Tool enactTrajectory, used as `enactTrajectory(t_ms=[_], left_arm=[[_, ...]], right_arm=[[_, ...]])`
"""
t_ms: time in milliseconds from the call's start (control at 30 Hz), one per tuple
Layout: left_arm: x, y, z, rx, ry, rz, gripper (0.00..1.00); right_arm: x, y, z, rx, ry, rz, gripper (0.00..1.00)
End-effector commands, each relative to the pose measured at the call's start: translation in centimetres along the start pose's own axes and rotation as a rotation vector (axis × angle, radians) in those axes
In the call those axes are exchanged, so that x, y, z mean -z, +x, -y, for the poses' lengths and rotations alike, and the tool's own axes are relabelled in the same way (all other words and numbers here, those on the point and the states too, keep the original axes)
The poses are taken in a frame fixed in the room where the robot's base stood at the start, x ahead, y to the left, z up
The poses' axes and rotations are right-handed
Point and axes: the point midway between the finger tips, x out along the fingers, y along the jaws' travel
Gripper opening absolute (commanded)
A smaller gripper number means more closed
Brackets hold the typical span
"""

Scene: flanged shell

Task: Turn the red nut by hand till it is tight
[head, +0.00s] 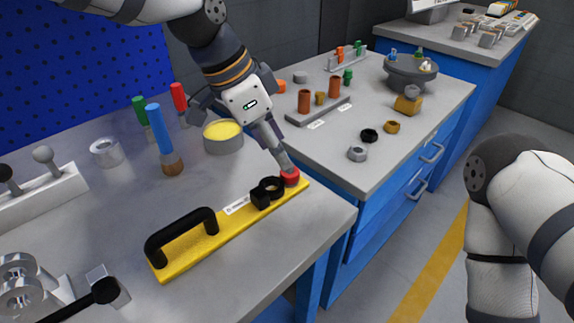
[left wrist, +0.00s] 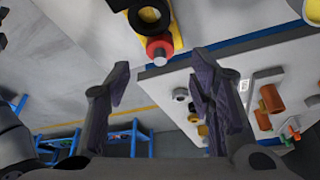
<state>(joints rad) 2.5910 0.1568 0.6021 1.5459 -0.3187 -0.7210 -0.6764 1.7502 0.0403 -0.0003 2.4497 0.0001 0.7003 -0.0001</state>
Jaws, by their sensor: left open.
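The red nut (head: 290,178) sits at the right end of a yellow bar (head: 222,238), beside a black ring (head: 272,187) mounted on it. My left gripper (head: 283,160) reaches down from above, its fingers close to the nut in the head view. In the left wrist view the open fingers (left wrist: 160,78) stand apart, and the red nut (left wrist: 158,50) shows between and beyond their tips, with nothing held. I cannot tell whether a finger touches the nut. My right arm shows at the right edge of the head view; its gripper is out of view.
A black handle (head: 180,235) rises from the bar's near end. A blue-handled tool (head: 160,140) and a round tin with yellow contents (head: 223,138) stand behind. A second bench (head: 400,150) with small parts lies right, beyond the table edge.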

Motion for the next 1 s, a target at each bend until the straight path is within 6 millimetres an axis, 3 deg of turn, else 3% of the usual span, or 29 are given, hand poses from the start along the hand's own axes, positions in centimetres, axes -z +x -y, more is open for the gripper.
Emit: enactTrajectory(t_ms=[100,233,600,833,1000], left_arm=[[-0.1,3.2,0.0,-0.005,0.000,0.003,0.49],[-0.1,5.3,0.0,-0.003,0.001,0.002,0.49],[0.1,6.2,0.0,0.002,0.003,-0.001,0.49],[0.0,6.2,0.0,0.001,0.003,-0.001,0.01],[-0.1,6.4,0.1,-0.020,0.040,-0.001,0.01]], right_arm=[[-0.3,0.4,0.0,0.000,0.000,0.014,0.00],[-0.4,0.6,0.0,0.000,0.000,0.020,0.00],[-0.5,0.7,0.0,-0.001,0.000,0.021,0.00],[-0.5,0.7,0.0,-0.001,-0.001,0.021,0.00],[-0.6,0.9,0.0,-0.001,-0.001,0.028,0.00]])
